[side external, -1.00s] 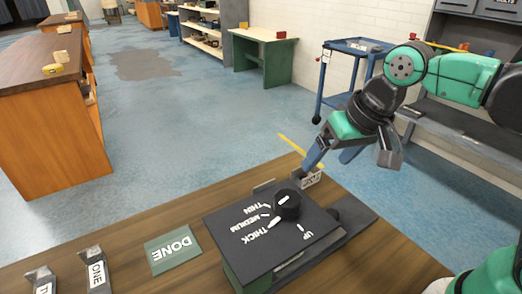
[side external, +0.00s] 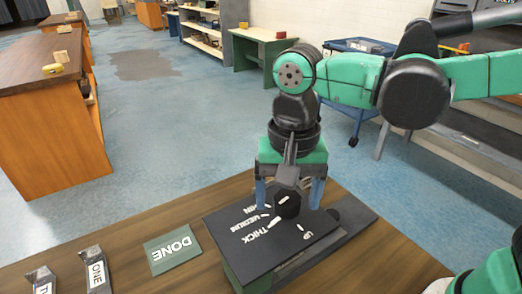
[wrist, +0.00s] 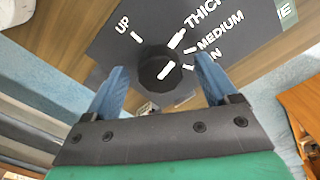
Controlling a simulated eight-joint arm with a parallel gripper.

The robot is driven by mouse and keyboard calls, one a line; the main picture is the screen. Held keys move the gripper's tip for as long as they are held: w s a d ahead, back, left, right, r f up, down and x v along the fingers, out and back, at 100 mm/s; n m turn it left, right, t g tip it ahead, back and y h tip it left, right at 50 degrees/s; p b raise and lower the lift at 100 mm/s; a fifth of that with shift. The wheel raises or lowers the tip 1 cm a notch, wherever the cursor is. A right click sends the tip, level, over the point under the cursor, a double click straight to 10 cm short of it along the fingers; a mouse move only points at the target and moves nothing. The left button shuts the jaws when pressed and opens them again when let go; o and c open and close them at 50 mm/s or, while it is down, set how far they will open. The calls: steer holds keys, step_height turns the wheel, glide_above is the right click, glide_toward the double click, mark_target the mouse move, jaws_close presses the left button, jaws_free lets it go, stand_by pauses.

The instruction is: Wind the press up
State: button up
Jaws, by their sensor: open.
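The press (side external: 270,250) is a dark-topped green box on the wooden bench, with white labels THIN, MEDIUM, THICK and UP. Its round black knob (side external: 287,206) stands on the top; it also shows in the wrist view (wrist: 152,66). The knob's white mark points toward the MEDIUM and THIN ticks, away from UP; I cannot tell exactly which tick. My gripper (side external: 289,196) points down over the knob. In the wrist view its open blue fingers (wrist: 158,70) stand on both sides of the knob, with gaps. How low the tips reach is unclear.
A green DONE plate (side external: 172,249) lies left of the press. Labelled blocks, one reading ONE (side external: 96,269), sit farther left. The bench between the plate and blocks is clear.

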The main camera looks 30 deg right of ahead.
jaws_close()
stand_by(0.3)
steer(key=shift+n, duration=0.4)
steer(key=n, duration=0.2)
steer(key=shift+n, duration=0.4)
steer(key=n, duration=0.8)
steer(key=shift+n, duration=1.9)
